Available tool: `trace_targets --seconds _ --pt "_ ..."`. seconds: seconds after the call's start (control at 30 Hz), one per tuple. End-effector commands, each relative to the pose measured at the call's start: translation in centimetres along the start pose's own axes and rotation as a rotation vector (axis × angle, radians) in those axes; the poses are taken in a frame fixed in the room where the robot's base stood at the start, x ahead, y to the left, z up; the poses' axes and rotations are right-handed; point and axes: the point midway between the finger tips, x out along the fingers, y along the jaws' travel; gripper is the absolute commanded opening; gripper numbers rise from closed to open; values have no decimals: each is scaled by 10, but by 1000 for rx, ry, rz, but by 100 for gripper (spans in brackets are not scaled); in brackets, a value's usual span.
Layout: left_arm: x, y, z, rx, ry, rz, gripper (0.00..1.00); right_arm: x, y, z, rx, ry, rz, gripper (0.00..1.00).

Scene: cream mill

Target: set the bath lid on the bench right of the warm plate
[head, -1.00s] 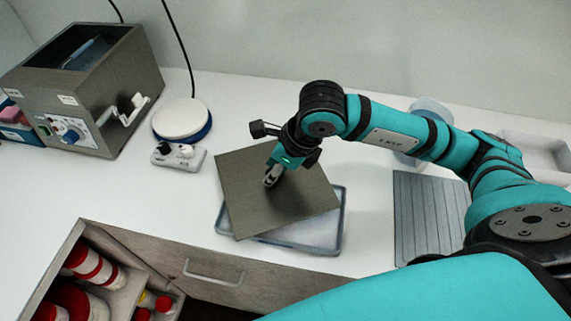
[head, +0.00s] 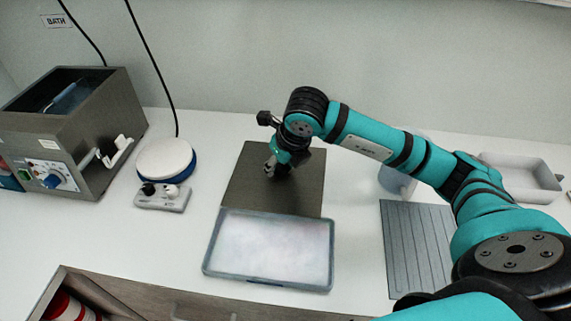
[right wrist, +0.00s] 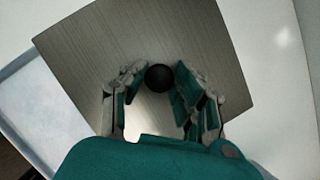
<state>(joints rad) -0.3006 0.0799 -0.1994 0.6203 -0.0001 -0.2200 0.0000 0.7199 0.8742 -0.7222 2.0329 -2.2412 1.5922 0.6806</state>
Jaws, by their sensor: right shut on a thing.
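The bath lid (head: 250,190) is a flat, dark grey metal plate right of the warm plate (head: 166,161), a white disc on a blue rim. In the right wrist view the lid (right wrist: 95,50) has a round black knob (right wrist: 159,78). My right gripper (head: 277,172) is over the lid, and its fingers (right wrist: 160,90) are closed around the knob. Whether the lid touches the bench (head: 350,230) I cannot tell. The open metal bath (head: 75,130) stands at the far left. My left gripper is out of view.
A shallow pale tray (head: 268,250) lies directly in front of the lid, its back edge close to or under it. A grey ribbed mat (head: 415,245) and a white bin (head: 520,178) are to the right. An open drawer (head: 75,290) is at the front left.

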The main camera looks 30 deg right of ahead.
Motion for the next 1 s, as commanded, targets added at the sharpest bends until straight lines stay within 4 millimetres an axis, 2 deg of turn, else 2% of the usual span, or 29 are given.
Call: trace_targets --seconds 0.03,0.1,0.3,0.37,0.6,0.93,0.97,1.0 --pt "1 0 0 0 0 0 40 4 -12 6 5 0 -4 2" --pt "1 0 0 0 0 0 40 7 -24 12 3 -2 -2 2" --pt "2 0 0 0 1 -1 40 13 -41 22 -1 -3 0 2" --pt "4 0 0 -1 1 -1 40 16 -42 21 -1 -2 1 2" --pt "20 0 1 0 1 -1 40 46 -42 8 -2 -1 1 2" --pt "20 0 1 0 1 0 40 48 -41 8 -2 -2 0 2" --pt "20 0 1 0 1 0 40 48 -41 7 -2 0 0 31" --pt "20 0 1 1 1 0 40 47 -41 8 -2 0 0 36"
